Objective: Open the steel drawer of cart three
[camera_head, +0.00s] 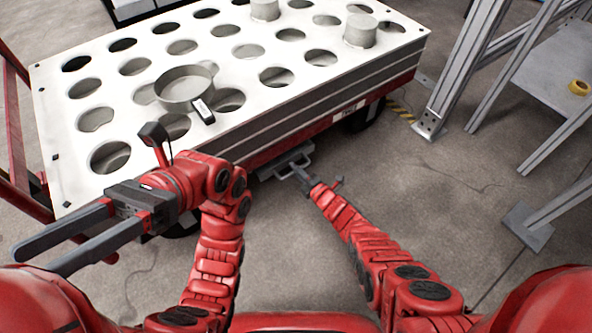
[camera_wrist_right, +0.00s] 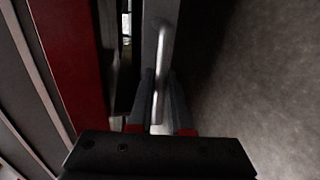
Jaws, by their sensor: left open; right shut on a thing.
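Cart three (camera_head: 240,128) has a white top with round holes and a red lower frame. A small plate (camera_head: 349,110) on its red side carries lettering too small to read surely. A steel handle (camera_head: 301,158) sticks out low at the cart's near side. My right gripper (camera_head: 299,178) is shut on this handle; in the right wrist view its fingers (camera_wrist_right: 161,105) stand either side of the bright bar (camera_wrist_right: 160,75). The drawer body is mostly hidden under the cart, and I cannot tell how far out it is. My left gripper (camera_head: 35,258) is open and empty, left of the cart's near corner.
A metal frame (camera_head: 460,75) and a grey table with a yellow roll (camera_head: 578,87) are at the right. The floor (camera_head: 430,190) between is clear.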

